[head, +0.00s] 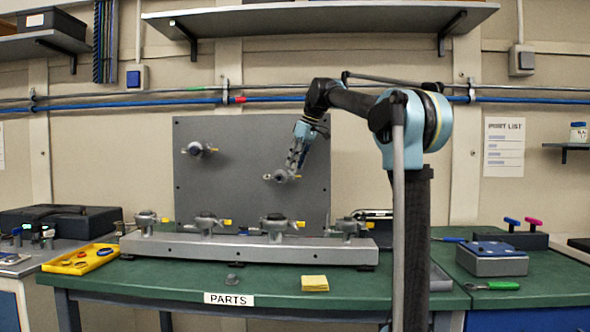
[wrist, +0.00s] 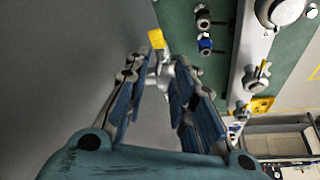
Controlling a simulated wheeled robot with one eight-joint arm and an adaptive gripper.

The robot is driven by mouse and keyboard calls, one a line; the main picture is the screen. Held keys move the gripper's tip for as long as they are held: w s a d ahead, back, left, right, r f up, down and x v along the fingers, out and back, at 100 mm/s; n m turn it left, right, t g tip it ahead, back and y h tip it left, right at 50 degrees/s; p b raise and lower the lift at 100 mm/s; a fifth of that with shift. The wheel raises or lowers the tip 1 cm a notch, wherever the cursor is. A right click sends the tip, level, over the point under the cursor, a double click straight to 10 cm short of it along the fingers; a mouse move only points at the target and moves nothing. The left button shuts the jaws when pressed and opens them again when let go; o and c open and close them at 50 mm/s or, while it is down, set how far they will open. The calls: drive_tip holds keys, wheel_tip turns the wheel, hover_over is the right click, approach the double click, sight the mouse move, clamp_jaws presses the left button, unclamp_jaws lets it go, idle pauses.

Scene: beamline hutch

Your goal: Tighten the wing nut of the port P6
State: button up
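No port number is readable, so I cannot tell which is P6. My gripper (head: 290,174) is at the right panel port, reaching down to it from the upper right. In the wrist view my gripper (wrist: 159,70) has its fingers apart on both sides of a pale metal fitting (wrist: 155,67), with a yellow tag (wrist: 156,39) just beyond. The fingertips partly hide the fitting; contact is not clear.
Below the panel, a grey rail (head: 250,250) carries several more ports on the green bench (head: 180,280). A yellow tray (head: 80,259) lies at left, yellow notes (head: 315,283) in front, and a grey-blue box (head: 491,259) at right. A shelf (head: 320,20) hangs above.

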drive_tip(key=shift+x, duration=0.95)
clamp_jaws()
drive_tip(key=shift+m, duration=0.7)
unclamp_jaws()
